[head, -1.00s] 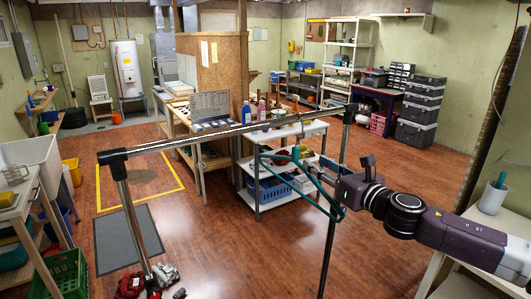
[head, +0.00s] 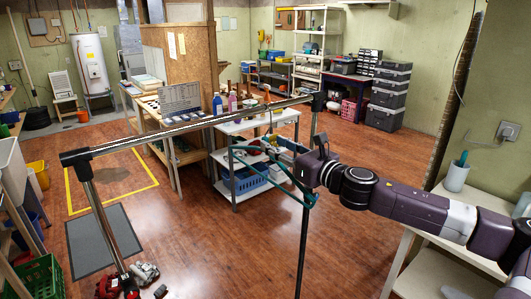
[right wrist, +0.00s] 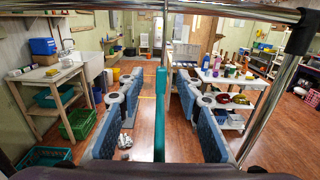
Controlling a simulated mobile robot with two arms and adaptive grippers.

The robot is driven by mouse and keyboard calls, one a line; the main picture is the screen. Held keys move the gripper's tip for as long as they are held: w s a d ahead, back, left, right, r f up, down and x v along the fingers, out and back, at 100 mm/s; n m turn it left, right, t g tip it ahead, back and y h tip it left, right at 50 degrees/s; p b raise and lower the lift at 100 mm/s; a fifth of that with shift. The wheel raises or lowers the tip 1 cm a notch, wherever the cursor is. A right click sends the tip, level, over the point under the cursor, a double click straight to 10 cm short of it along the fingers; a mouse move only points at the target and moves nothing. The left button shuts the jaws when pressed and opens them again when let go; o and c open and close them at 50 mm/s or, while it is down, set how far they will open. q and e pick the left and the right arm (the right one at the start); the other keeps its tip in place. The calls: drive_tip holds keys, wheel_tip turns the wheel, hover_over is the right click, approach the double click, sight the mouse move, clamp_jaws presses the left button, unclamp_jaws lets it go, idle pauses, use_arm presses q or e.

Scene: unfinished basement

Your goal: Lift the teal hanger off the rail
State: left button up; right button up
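The teal hanger (head: 309,201) hangs from the metal rail (head: 190,130), towards its right end. My right gripper (head: 298,172) is at the hanger, below the rail. In the right wrist view the hanger shows as an upright teal bar (right wrist: 160,115) between the blue-padded fingers of my right gripper (right wrist: 158,100). The fingers are spread, with a gap on each side of the bar. The rail crosses the top of that view (right wrist: 200,10). The hook is too small to make out clearly. My left gripper is not in view.
A white shelf cart (head: 235,195) with bottles and a blue basket stands behind the rail. The rail's right post (head: 304,240) is close to my right gripper. A side table (head: 455,195) with a cup is at right. Red and grey items (head: 143,272) lie at the left post's foot.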

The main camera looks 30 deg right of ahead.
sight(268, 138)
drive_tip(key=shift+w, duration=0.15)
drive_tip(key=shift+w+r+p, duration=0.25)
drive_tip(key=shift+w+p, duration=0.3)
drive_tip(key=shift+p, duration=0.3)
drive_tip(key=w+p, duration=0.3)
drive_tip(key=shift+w+a+f, duration=0.1)
drive_tip(key=shift+w+f, duration=0.2)
drive_tip(key=shift+w, duration=0.2)
clamp_jaws()
